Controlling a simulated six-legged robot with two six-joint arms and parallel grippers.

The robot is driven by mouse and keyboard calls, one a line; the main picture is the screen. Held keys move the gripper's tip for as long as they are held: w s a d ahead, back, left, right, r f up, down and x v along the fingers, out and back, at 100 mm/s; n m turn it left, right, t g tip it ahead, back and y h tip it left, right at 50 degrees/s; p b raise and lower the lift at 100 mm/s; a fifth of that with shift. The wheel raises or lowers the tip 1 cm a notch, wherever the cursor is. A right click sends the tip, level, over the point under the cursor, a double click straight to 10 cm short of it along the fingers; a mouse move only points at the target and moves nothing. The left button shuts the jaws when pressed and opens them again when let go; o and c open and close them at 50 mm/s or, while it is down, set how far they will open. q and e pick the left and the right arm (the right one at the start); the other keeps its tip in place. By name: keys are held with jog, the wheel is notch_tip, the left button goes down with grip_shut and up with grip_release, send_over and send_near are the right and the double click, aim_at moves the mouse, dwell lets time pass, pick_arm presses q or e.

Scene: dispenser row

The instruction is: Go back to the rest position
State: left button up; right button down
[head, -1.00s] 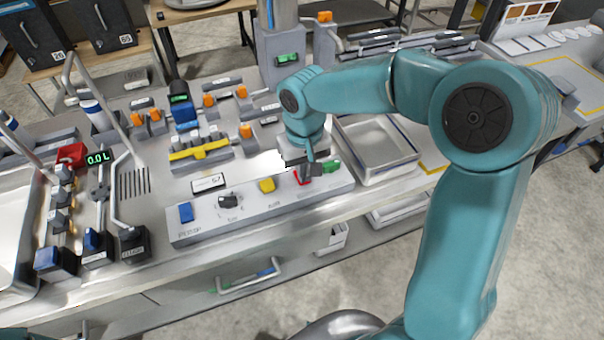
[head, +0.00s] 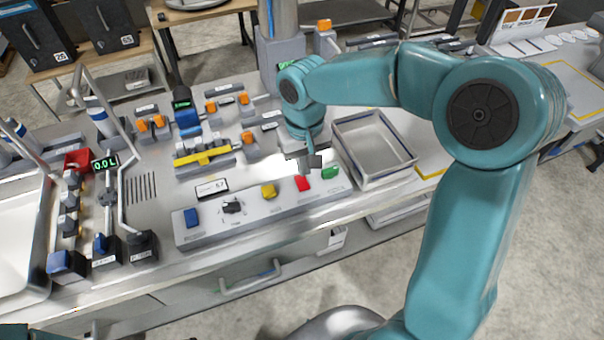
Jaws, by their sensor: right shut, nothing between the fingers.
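My right arm comes in from the right, and its teal wrist hangs over the control panel (head: 225,226). My right gripper (head: 306,166) is shut and empty, pointing down just behind the red button (head: 302,184) and the green button (head: 330,172). It looks raised above the panel, apart from the buttons. Its wrist hides part of the bench behind it. Only a teal corner of my left arm shows at the bottom left; my left gripper is out of view.
The panel also has a yellow button (head: 268,192), a dark knob (head: 232,207) and a blue button (head: 191,218). A grey tray (head: 385,178) stands right of my right gripper. Yellow-handled and orange-handled valves stand behind the panel. A display reading 0.0 L (head: 104,164) is at left.

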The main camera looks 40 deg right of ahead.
notch_tip(320, 180, up, 2)
jog(key=shift+s+r+p, duration=0.1)
jog(key=shift+p, duration=0.4)
jog(key=shift+s, duration=0.1)
